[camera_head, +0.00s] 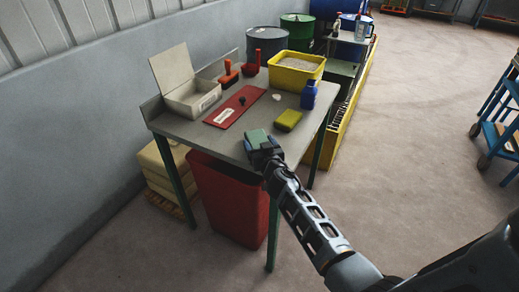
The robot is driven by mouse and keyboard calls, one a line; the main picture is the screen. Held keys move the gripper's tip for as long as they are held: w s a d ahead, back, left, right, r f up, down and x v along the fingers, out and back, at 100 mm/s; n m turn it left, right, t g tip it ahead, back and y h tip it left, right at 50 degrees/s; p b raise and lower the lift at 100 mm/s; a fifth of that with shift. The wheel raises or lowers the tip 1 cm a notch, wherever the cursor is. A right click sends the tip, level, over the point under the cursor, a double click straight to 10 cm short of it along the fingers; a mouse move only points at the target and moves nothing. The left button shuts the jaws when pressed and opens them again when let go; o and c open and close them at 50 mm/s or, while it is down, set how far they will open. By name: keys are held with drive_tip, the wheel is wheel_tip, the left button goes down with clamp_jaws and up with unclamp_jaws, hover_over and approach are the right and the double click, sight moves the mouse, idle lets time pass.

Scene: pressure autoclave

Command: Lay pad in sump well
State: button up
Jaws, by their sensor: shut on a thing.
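My gripper (264,149) is at the front edge of the grey work table, shut on a small grey-green pad-like block (256,136). The fingers hide part of the block, and I cannot tell whether it touches the table top. A yellow-green pad (288,120) lies flat on the table just beyond and to the right of my gripper, apart from it. A long yellow spill tray (352,104) with dark grating runs along the floor behind the table's right side. I cannot make out a sump well in it clearly.
The table (226,138) also holds a yellow tub (297,62), a blue bottle (309,95), a red mat (235,108) and an open white box (192,98). A red bin (230,200) stands below. Drums stand behind. The floor at right is clear up to a blue cart (499,135).

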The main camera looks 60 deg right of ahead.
drive_tip(key=shift+f, duration=0.1)
drive_tip(key=shift+f, duration=0.1)
drive_tip(key=o, duration=1)
drive_tip(key=shift+c, duration=0.2)
drive_tip(key=shift+r, duration=0.3)
drive_tip(key=v, duration=1.2)
drive_tip(key=shift+f+b, duration=0.2)
drive_tip(key=shift+b, duration=0.25)
